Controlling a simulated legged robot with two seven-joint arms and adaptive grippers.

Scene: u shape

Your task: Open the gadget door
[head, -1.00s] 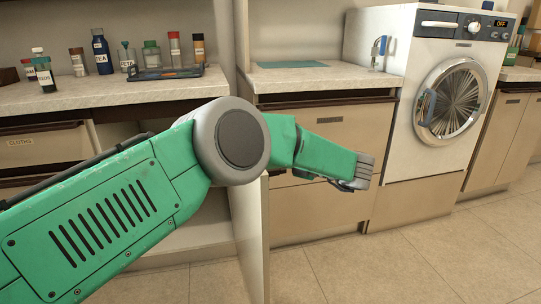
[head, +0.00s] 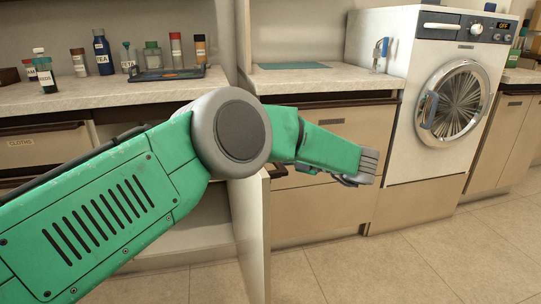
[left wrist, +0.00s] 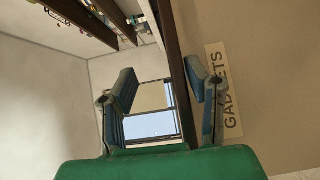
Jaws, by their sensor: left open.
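A tan panel (left wrist: 265,70) with a sideways GADGETS label (left wrist: 225,95) fills the right of the left wrist view. A dark strip (left wrist: 176,60) runs along its edge. My left gripper (left wrist: 162,78) is open, its two blue-padded fingers apart with the dark strip passing between them in the picture; I cannot tell whether they touch it. In the head view my left gripper (head: 366,165) is in front of the tan cabinet fronts (head: 330,210) under the right counter. Its fingertips are not clear there, and no GADGETS label is readable. My right gripper is not seen.
A white washing machine (head: 400,80) with a round door (head: 457,104) stands to the right. Several bottles (head: 102,52) stand on the left counter (head: 65,95). A pale upright panel (head: 249,235) stands behind my arm. The tiled floor (head: 400,260) is clear at the right.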

